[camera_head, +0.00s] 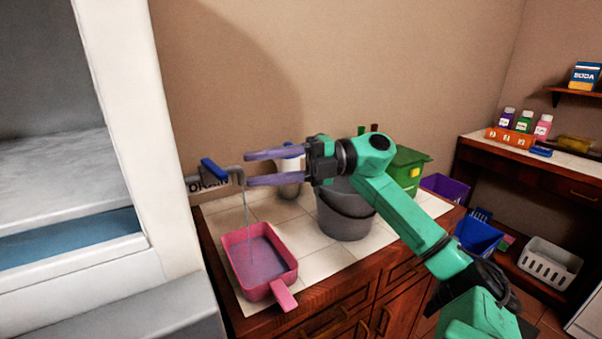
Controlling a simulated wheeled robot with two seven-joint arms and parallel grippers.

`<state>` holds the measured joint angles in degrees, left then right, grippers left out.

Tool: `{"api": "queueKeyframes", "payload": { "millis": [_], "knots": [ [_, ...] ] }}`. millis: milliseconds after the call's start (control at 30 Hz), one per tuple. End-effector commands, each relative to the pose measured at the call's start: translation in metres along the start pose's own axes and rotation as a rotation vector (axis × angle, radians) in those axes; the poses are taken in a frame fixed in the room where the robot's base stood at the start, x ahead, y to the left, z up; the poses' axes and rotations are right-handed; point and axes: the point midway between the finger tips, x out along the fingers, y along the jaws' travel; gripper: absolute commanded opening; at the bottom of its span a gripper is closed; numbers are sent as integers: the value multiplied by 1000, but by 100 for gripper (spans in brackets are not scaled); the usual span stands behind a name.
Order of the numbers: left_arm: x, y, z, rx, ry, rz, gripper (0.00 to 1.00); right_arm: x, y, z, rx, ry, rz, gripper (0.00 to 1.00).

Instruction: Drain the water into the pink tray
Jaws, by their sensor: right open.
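The pink tray (282,256) with its handle toward the front sits on the white tiled counter top. A drain pipe with a blue valve handle (214,169) and a "DRAIN" label (208,183) sticks out from the white unit at the left. A thin stream of water (247,225) runs from the spout down into the tray, which holds some liquid. My right gripper (246,169) is open and empty, its two purple fingers pointing left, close to the spout and just right of the blue handle. My left gripper is not in view.
A grey bucket (345,222) stands right of the tray, with a white container (289,186) behind my gripper and a green bin (408,168) beyond. Blue (478,237) and white (550,264) baskets are at the right. Small bottles (524,121) stand on the far desk.

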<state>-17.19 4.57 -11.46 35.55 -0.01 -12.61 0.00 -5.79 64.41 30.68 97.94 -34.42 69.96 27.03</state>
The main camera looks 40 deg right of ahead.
Motion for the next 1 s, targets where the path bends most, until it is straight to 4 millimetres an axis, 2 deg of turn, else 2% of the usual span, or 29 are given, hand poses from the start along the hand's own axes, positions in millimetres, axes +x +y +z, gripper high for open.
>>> {"api": "queueKeyframes", "payload": {
  "millis": [33, 100, 200, 300, 433, 1000],
  "knots": [
    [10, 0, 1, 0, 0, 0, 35, -15, -5, 1, 1, -5, 3, 42],
    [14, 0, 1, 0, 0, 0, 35, -34, -4, 1, 0, -5, 2, 42],
    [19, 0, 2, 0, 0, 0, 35, -57, -3, 1, 1, -3, 1, 42],
    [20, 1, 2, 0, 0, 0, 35, -70, -2, 0, 1, -1, 0, 42],
    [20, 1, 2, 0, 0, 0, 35, -76, 0, 0, 0, 1, 0, 42],
    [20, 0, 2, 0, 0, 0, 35, -75, 0, 0, 0, 1, 0, 42]
  ]
}}
